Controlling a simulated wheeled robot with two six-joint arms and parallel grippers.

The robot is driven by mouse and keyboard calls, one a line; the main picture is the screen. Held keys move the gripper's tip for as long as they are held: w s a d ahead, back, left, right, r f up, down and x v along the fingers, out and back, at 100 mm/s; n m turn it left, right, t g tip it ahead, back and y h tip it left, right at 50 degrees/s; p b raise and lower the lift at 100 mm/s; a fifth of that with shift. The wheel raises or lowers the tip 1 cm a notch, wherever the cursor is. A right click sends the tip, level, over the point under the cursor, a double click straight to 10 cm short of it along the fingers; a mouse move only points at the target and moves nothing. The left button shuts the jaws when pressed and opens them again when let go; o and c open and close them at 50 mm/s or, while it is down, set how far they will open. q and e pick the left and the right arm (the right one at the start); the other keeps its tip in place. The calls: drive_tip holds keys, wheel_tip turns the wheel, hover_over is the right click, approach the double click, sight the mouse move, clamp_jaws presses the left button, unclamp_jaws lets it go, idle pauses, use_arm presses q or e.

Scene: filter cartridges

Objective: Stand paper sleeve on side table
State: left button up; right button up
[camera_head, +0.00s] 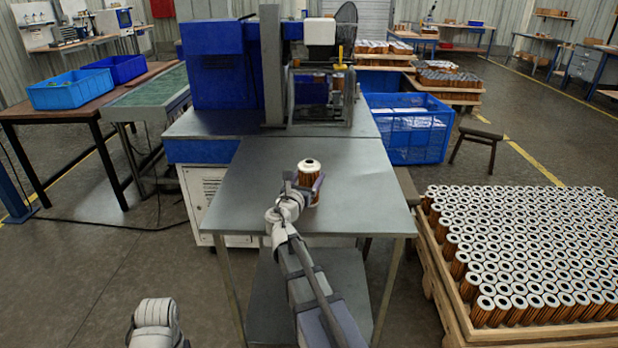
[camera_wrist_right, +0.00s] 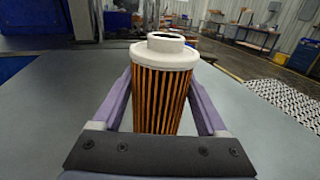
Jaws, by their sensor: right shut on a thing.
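The paper sleeve (camera_head: 309,168) is a pleated orange-brown filter cartridge with a white collared cap. It is upright over the grey metal side table (camera_head: 355,190). I cannot tell whether its base touches the top. In the right wrist view the sleeve (camera_wrist_right: 163,90) stands between the two purple fingers, its lower end hidden behind the dark gripper body. My right gripper (camera_head: 308,187) is shut on it; the gripper also shows in the right wrist view (camera_wrist_right: 160,105). Of my left arm only a link shows at the bottom left; its gripper is out of view.
A blue and grey machine (camera_head: 225,75) stands behind the table. A wooden pallet (camera_head: 447,290) packed with upright cartridges is at the right. A blue mesh crate (camera_head: 408,140) and a stool (camera_head: 478,135) are behind. The tabletop around the sleeve is clear.

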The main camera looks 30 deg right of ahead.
drive_tip(key=o, duration=1.4)
drive_tip(key=v, duration=0.7)
drive_tip(key=shift+s+a, duration=0.25)
drive_tip(key=shift+a, duration=0.05)
drive_tip(key=shift+f, duration=0.1)
